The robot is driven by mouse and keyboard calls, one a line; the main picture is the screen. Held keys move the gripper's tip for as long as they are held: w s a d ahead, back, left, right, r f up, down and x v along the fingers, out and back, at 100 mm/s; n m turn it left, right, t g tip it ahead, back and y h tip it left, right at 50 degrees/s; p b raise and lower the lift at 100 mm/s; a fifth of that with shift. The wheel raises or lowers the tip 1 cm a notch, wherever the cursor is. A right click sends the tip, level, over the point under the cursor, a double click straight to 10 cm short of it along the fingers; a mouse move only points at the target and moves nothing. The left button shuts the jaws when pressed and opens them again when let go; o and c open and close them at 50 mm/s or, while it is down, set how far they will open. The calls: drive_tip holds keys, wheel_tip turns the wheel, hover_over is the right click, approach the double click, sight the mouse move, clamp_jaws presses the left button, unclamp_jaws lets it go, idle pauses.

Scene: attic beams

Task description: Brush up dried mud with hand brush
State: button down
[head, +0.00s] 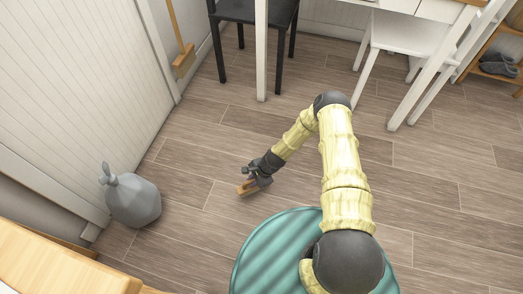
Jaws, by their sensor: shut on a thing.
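My gripper (254,178) is low over the wood floor, left of the middle of the head view. It is shut on a small tan hand brush (247,188), which is partly hidden by the gripper. The brush is at or just above the floor; I cannot tell whether its bristles touch. I cannot make out any dried mud on the floor in this view.
A tied grey bag (133,201) stands on the floor at the left. A broom (183,55) leans near the wall. A black chair (252,14) and a white chair (408,35) stand at the back. Shoes (497,65) sit on a rack at right. Open floor surrounds my gripper.

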drive_tip(key=shift+w+r+p, duration=0.1)
drive_tip(key=shift+r+p, duration=1.75)
drive_tip(key=shift+r, duration=0.5)
drive_tip(key=shift+a+r, duration=0.3)
drive_tip(key=shift+d, duration=0.35)
drive_tip(key=shift+a+r, duration=0.1)
drive_tip(key=shift+r, duration=0.05)
drive_tip(key=w+d+r+n+g+h+p, duration=0.1)
drive_tip(key=d+r+n, duration=0.3)
drive_tip(key=r, duration=0.7)
drive_tip(key=w+d+r+n+g+p, duration=0.1)
drive_tip(key=d+r+n, duration=0.3)
drive_tip(key=r, duration=0.7)
drive_tip(key=w+d+r+n+g+h+p, duration=0.1)
drive_tip(key=w+d+r+n+g, duration=0.1)
drive_tip(key=d+r+n, duration=0.2)
drive_tip(key=d+r, duration=0.3)
drive_tip(key=r, duration=0.5)
drive_tip(key=shift+w+d+g+h+p, duration=0.15)
drive_tip(key=shift+w+g+h+p, duration=0.15)
drive_tip(key=shift+p, duration=0.1)
